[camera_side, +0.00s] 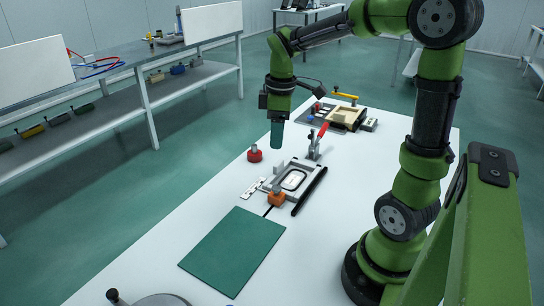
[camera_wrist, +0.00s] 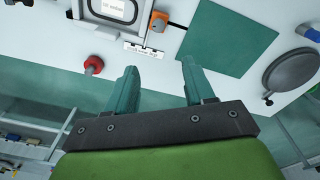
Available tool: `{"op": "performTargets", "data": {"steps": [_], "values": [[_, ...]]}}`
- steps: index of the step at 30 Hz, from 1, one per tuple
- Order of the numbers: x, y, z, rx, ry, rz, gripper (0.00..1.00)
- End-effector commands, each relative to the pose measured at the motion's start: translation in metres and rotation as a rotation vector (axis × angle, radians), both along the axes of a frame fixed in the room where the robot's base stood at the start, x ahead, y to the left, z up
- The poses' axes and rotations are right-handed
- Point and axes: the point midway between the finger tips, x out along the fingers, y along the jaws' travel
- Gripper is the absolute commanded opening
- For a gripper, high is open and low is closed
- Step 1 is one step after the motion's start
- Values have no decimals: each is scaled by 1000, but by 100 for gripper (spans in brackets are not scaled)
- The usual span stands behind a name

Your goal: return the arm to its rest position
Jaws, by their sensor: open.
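My gripper (camera_side: 276,135) hangs pointing down above the white table, at the far-left side of the panel fixture. In the wrist view its two teal fingers stand wide apart with nothing between them (camera_wrist: 159,68). The panel fixture (camera_side: 292,178) is a pale frame with a white plate in it, and its edge also shows in the wrist view (camera_wrist: 114,10). A red toggle clamp (camera_side: 319,134) stands behind the fixture. An orange block (camera_side: 277,198) sits at its front corner. My arm is bent over the table from its base at the right.
A green mat (camera_side: 234,250) lies in front. A grey tray with parts (camera_side: 333,117) and a yellow-handled clamp (camera_side: 345,97) are at the back. A shelved bench (camera_side: 120,75) stands left.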

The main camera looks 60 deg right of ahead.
Motion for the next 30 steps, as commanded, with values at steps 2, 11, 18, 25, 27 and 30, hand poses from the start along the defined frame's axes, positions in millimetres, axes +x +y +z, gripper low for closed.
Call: {"op": "performTargets", "data": {"steps": [2, 11, 18, 25, 27, 30], "values": [[-8, 17, 4, 16, -68, -187, 53], [-53, 95, 25, 282, -353, -807, 53], [-82, 130, 36, 440, -439, -825, 53], [-84, 136, 42, 455, -454, -791, 53], [-84, 136, 42, 454, -454, -791, 53], [-84, 136, 42, 453, -454, -791, 53]]}}
